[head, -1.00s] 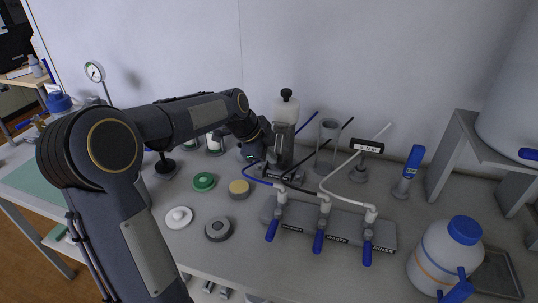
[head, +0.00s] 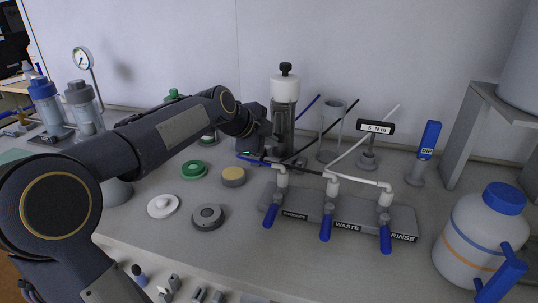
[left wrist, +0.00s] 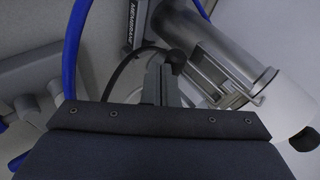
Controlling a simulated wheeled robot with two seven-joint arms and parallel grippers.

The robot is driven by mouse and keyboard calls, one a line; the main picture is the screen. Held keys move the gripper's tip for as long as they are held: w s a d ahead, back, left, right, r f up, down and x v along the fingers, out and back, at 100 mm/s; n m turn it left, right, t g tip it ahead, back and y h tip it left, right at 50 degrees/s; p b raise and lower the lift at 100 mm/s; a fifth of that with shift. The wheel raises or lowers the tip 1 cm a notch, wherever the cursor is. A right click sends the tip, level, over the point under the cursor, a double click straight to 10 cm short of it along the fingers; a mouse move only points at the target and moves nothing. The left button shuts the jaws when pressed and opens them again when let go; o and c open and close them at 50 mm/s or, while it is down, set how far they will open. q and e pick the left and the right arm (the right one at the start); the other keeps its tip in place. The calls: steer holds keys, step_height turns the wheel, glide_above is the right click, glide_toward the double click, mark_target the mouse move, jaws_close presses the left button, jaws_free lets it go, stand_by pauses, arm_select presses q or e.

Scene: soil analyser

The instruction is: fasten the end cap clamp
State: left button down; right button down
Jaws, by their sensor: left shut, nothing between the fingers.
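A steel cylinder (head: 282,118) with a white cap (head: 285,90) and black knob stands upright behind the valve block. In the left wrist view the cylinder (left wrist: 215,38) is tilted across the upper right, with its white end (left wrist: 283,88) at the right. A metal clamp with a wire bail (left wrist: 238,98) sits on its side; I cannot tell whether it is latched. My left gripper (head: 272,146) is beside the cylinder in the head view. Its narrow fingers (left wrist: 160,80) are shut and empty, left of the clamp and apparently apart from it. My right gripper is not in view.
A valve block (head: 345,213) with blue levers and tubes stands in front. Green (head: 194,170), tan (head: 233,176), white (head: 163,206) and grey (head: 207,217) discs lie left. A 5 N m tool (head: 375,128) and a large bottle (head: 477,235) are to the right. A blue tube (left wrist: 75,45) passes near the fingers.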

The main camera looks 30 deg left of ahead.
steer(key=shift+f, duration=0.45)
arm_select(q)
steer(key=shift+r, duration=0.1)
